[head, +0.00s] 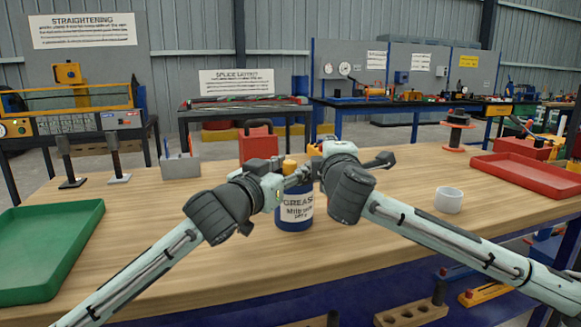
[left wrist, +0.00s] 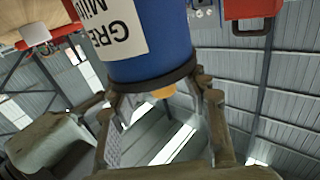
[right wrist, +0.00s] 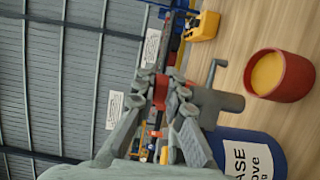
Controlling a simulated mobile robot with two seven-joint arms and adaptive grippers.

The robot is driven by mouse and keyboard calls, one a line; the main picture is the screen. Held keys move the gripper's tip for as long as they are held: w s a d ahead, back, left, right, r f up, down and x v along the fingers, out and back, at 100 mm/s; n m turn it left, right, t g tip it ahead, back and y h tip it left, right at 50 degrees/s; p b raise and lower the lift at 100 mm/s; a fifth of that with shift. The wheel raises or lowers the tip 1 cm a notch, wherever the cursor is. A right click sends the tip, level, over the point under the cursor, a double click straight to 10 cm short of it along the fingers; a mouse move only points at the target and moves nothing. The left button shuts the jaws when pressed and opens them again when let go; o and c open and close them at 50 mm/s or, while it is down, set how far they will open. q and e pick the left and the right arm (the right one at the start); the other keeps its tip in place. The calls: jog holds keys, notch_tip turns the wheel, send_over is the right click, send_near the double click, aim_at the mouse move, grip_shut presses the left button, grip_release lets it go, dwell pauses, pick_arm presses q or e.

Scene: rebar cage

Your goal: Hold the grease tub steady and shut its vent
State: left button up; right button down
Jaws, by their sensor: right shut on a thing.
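The blue grease tub (head: 296,215) with its white label stands on the workbench, between and behind my two arms. A yellow cap (head: 290,165) shows above it. In the left wrist view the tub (left wrist: 180,40) is upside down, its dark rim and yellow cap (left wrist: 163,92) towards my left gripper (left wrist: 163,100). The left fingers are spread on either side of the cap, close to the rim. The tub's side shows in the right wrist view (right wrist: 270,145).
A green tray (head: 50,245) lies at the left and a red tray (head: 525,172) at the right. A red can (head: 258,142) stands behind the tub. The bench front is mostly clear.

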pick_arm(q)
jog(key=shift+a, duration=0.1)
jog(key=v, duration=1.2)
jog(key=shift+n, duration=0.4)
jog(key=x, duration=1.2)
jog(key=shift+w+r, duration=0.1)
jog(key=shift+r, duration=0.3)
jog(key=shift+c, duration=0.5)
grip_shut()
